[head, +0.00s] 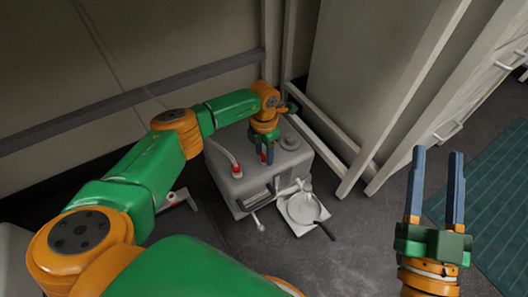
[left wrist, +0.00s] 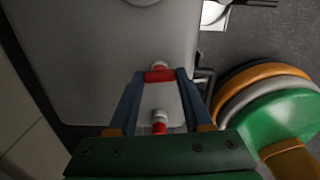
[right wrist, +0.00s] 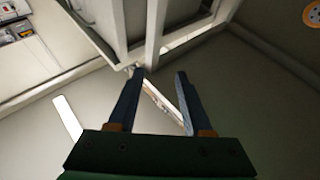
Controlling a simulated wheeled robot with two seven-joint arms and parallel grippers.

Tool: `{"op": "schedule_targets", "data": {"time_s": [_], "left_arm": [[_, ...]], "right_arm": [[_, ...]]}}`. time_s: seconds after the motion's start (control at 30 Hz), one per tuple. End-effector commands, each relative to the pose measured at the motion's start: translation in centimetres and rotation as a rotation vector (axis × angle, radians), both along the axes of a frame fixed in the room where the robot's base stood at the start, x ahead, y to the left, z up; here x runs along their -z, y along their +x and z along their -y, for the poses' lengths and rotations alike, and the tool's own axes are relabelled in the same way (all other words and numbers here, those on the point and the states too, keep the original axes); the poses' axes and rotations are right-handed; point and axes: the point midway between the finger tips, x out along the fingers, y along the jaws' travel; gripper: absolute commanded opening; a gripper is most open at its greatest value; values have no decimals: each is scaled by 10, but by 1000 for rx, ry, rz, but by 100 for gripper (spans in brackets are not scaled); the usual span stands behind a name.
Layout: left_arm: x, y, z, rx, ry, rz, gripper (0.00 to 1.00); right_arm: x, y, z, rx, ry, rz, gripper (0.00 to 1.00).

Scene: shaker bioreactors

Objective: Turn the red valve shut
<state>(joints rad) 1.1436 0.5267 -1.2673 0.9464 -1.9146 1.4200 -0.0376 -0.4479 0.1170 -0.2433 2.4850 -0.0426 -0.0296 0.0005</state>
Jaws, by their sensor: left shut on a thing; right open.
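The red valve (left wrist: 160,76) sits on top of a grey container (head: 231,193). In the left wrist view its red handle lies crosswise between the tips of my left gripper (left wrist: 160,75), which is shut on it. In the head view my left gripper (head: 266,156) reaches down onto the container's top and mostly hides the valve. My right gripper (head: 436,156) is open and empty, held up at the right, away from the container.
A second red fitting (head: 236,170) with a hose stands on the container's left side. A white round-topped item (head: 302,209) with a black handle lies on the floor in front. White frame posts (head: 354,180) and cabinets stand close on the right. A green mat (head: 495,205) lies far right.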

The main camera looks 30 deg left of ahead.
Motion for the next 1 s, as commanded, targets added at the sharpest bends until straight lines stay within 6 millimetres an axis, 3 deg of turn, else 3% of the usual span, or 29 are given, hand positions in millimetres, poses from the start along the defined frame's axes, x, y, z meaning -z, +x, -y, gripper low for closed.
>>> {"op": "schedule_targets", "data": {"time_s": [0.3,0.83,0.87,0.93,1.0], "left_arm": [[0,0,0,102,0,-1,0],[0,0,0,121,1,-2,0],[0,0,0,121,1,-2,55],[0,0,0,121,0,-1,74],[0,0,0,121,0,-1,80]], "right_arm": [[-12,-4,0,-3,10,58,50],[-10,-4,0,-4,11,55,50],[-10,-4,0,-4,11,54,50],[-9,-5,0,-4,11,51,50],[-9,-5,0,-4,10,49,50]]}}
